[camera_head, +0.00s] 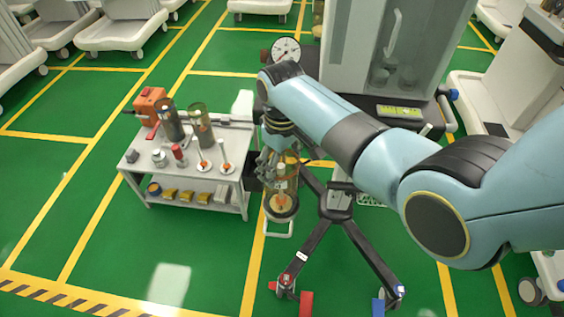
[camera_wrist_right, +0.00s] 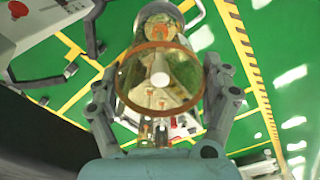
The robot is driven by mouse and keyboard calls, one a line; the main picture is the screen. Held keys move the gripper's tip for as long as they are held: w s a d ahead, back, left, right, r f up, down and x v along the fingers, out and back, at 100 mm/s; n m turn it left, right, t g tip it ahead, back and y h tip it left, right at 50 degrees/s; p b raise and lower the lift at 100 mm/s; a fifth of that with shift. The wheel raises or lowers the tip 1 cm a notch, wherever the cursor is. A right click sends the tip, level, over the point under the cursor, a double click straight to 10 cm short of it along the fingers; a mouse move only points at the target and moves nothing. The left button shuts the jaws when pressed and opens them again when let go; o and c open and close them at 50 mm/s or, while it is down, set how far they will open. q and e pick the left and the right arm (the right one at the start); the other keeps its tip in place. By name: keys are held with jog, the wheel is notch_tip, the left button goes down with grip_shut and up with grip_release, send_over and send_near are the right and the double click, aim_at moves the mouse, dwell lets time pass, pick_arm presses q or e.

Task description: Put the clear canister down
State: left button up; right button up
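The clear canister (camera_head: 284,185) hangs upright from my right gripper (camera_head: 280,160), in front of the anaesthesia cart and to the right of the small grey table. It has an orange-brown rim and a dark base with an orange-brown part inside. In the right wrist view the canister (camera_wrist_right: 160,78) sits between the two fingers of the right gripper (camera_wrist_right: 162,95), which close on it from both sides. Green floor shows below the canister. My left gripper is not in view.
The grey table (camera_head: 140,166) carries two other tall clear canisters (camera_head: 201,126), an orange box (camera_head: 149,101) and small items. Its front right top holds two white-stemmed pieces. A cart (camera_head: 345,75) with a gauge (camera_head: 286,50) stands behind my right arm.

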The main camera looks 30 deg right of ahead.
jog(key=shift+o, duration=1.4)
notch_tip(320, 180, up, 12)
jog(key=p, duration=0.2)
jog(key=s+d+f+m, duration=0.1)
jog(key=s+f, duration=0.5)
jog(key=f, duration=0.5)
jog(key=s+d+f, duration=0.2)
jog(key=s+f, duration=0.5)
jog(key=f, duration=0.3)
jog(key=s+d+f, duration=0.1)
jog(key=s+f, duration=0.3)
jog(key=s, duration=0.6)
jog(key=s+d+f+m, duration=0.1)
jog(key=s+f, duration=0.4)
jog(key=s, duration=0.5)
jog(key=s+d+f+m+t, duration=0.1)
jog(key=s+d+f, duration=0.2)
jog(key=s, duration=0.7)
notch_tip(320, 180, down, 2)
jog(key=shift+f+h, duration=0.2)
jog(key=shift+h, duration=0.2)
